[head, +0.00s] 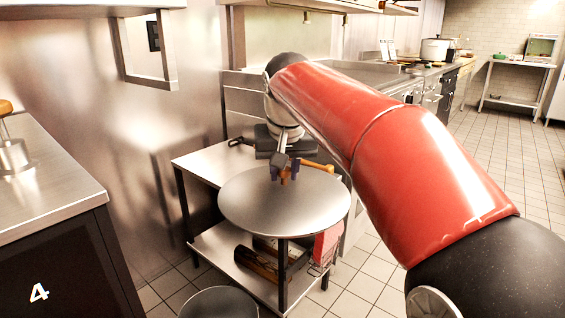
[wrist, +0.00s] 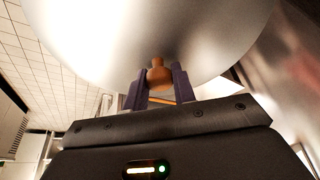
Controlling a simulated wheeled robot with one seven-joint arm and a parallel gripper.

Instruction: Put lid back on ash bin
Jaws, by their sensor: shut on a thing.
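The lid (head: 285,212) is a large round steel disc with a small wooden knob. My gripper (head: 285,174) is shut on the knob and holds the lid roughly level in front of a small steel table. In the wrist view the knob (wrist: 159,76) sits between the two dark fingers of my gripper (wrist: 159,84), with the underside of the fingers' grip partly hidden. The ash bin (head: 219,303) seems to be the round grey container at the bottom edge of the head view, below and left of the lid; most of it is cut off.
The small steel table (head: 205,162) has a lower shelf (head: 222,245) with wooden logs (head: 258,263). A red item (head: 327,243) hangs or stands at its right. A steel counter (head: 50,185) with a dark front is on the left. Tiled floor (head: 375,285) is open on the right.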

